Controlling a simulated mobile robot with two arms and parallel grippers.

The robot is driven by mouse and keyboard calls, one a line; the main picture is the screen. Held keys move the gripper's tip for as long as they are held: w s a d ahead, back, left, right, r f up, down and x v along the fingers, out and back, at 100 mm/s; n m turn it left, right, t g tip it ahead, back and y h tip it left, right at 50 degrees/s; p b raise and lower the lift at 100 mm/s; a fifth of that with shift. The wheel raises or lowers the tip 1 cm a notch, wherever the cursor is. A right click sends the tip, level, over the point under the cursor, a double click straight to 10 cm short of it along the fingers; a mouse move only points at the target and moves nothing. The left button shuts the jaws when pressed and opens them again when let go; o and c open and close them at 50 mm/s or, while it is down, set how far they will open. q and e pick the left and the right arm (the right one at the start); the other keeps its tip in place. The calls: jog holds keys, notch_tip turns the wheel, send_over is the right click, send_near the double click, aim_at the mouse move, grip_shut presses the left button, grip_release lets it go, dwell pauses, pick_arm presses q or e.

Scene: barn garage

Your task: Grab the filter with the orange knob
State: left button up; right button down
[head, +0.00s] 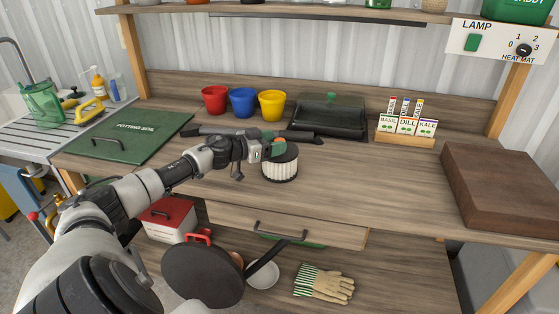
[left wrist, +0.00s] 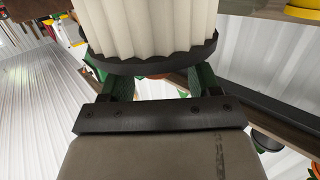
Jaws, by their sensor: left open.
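The filter (head: 280,168) is a short white pleated cylinder with dark rims, standing upright on the wooden bench. Its orange knob (head: 279,148) shows on top, partly hidden by my left gripper (head: 271,147), which is at the filter's top. In the left wrist view the filter's pleats (left wrist: 155,30) and dark rim fill the upper middle. The green fingers of my left gripper (left wrist: 160,82) are apart, with a sliver of orange showing between them, close to the rim. I cannot tell whether they touch the knob. My right gripper is not in view.
Red (head: 215,99), blue (head: 243,102) and yellow (head: 272,105) pots stand behind, beside a dark covered tray (head: 331,116). A seed-label rack (head: 405,139) and brown block (head: 505,190) stand right. Bench front of the filter is clear.

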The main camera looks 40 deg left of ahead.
pick_arm(q)
jog(key=x, duration=0.4)
jog(key=shift+d, duration=0.15)
jog(key=shift+r, duration=0.1)
grip_shut()
